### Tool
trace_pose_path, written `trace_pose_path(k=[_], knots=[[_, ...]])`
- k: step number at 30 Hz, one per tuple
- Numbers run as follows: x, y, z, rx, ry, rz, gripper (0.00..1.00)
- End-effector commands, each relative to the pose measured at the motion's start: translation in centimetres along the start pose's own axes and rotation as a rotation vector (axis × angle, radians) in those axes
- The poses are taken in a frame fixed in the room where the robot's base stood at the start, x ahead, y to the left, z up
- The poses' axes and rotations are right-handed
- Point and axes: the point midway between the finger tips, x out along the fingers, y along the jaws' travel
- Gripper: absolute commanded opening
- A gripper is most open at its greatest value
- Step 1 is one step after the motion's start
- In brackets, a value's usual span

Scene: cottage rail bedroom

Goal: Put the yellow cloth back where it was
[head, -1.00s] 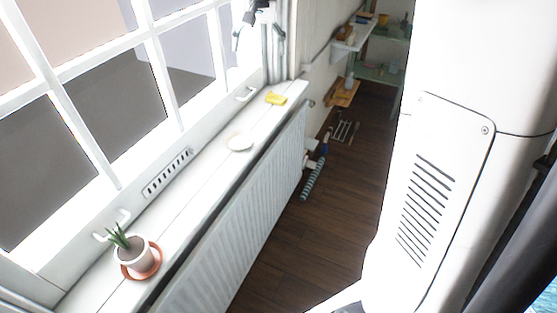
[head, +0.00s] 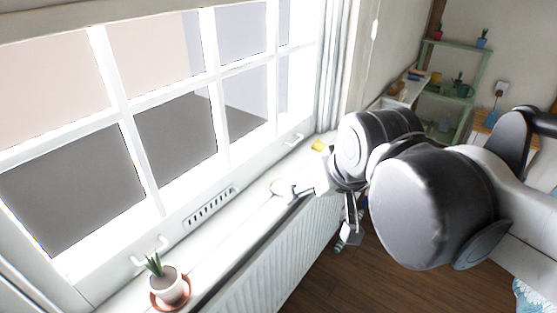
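The yellow cloth (head: 319,146) lies on the white windowsill (head: 217,233) toward its far end, as a small yellow patch partly cut off by my arm. My gripper (head: 316,213) is over the front edge of the sill, nearer than the cloth and apart from it. Its fingers are spread, one toward the sill and one hanging down in front of the radiator. I see nothing between them.
A potted plant (head: 168,287) on a terracotta saucer stands at the near end. The window (head: 180,145) rises behind the sill, with a radiator (head: 270,275) below. Green shelves (head: 462,75) stand at the far right.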

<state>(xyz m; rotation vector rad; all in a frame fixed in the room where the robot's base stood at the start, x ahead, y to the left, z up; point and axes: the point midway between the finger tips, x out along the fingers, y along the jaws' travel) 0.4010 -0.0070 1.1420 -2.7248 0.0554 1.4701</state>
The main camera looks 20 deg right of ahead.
Motion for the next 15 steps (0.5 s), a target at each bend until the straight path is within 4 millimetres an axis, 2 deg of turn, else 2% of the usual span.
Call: trace_pose_path(k=[1, 6, 15], knots=[[0.1, -0.2, 1.4, -0.015, 0.010, -0.004, 0.85], [0.5, -0.4, 3.8, -0.049, 0.034, -0.010, 0.85], [0.6, -0.5, 4.3, -0.057, 0.041, -0.011, 0.85]])
